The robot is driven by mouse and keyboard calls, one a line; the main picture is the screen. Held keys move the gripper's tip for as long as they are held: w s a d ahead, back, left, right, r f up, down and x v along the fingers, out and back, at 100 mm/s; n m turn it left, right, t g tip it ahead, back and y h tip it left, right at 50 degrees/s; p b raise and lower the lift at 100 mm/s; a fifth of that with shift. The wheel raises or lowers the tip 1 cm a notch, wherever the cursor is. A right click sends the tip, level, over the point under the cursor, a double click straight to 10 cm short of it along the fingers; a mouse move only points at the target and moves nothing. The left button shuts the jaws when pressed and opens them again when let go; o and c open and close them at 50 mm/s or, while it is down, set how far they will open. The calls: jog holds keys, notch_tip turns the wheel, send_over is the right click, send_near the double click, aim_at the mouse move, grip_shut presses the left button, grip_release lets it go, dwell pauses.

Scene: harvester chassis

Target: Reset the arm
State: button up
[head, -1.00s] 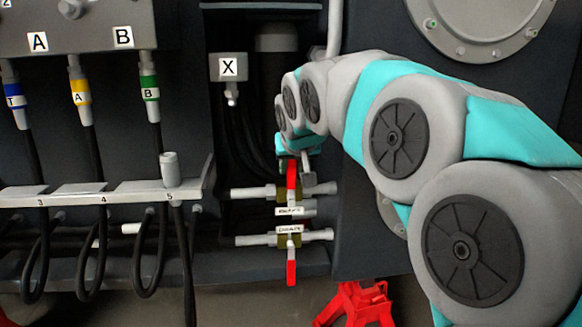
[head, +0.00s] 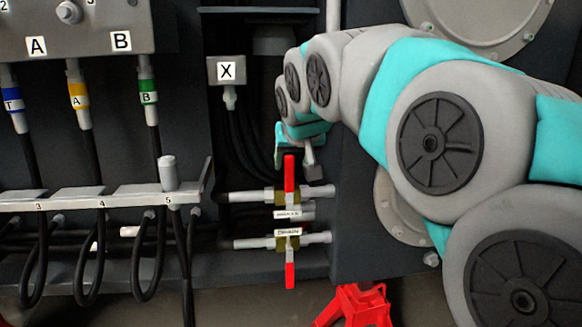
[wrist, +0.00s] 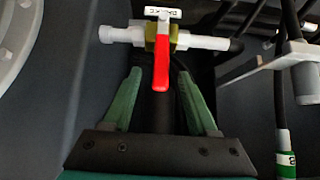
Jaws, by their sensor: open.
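My gripper (head: 298,150) is at the end of my arm in the head view, partly hidden by my wrist. It is just above the red handle (head: 289,172) of the upper valve, which points up. In the wrist view my gripper (wrist: 160,75) has its two green fingers apart with nothing held. That red handle (wrist: 161,65) shows between the fingertips in the picture; I cannot tell how far off it is. The lower valve's red handle (head: 289,275) points down.
A box marked X (head: 226,70) with dark hoses is left of my gripper. A numbered rail (head: 90,198) with looped hoses runs along the left. A red stand (head: 352,305) is on the floor below. A round plate (head: 480,25) is at the upper right.

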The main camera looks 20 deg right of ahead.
jog(key=shift+v, duration=1.35)
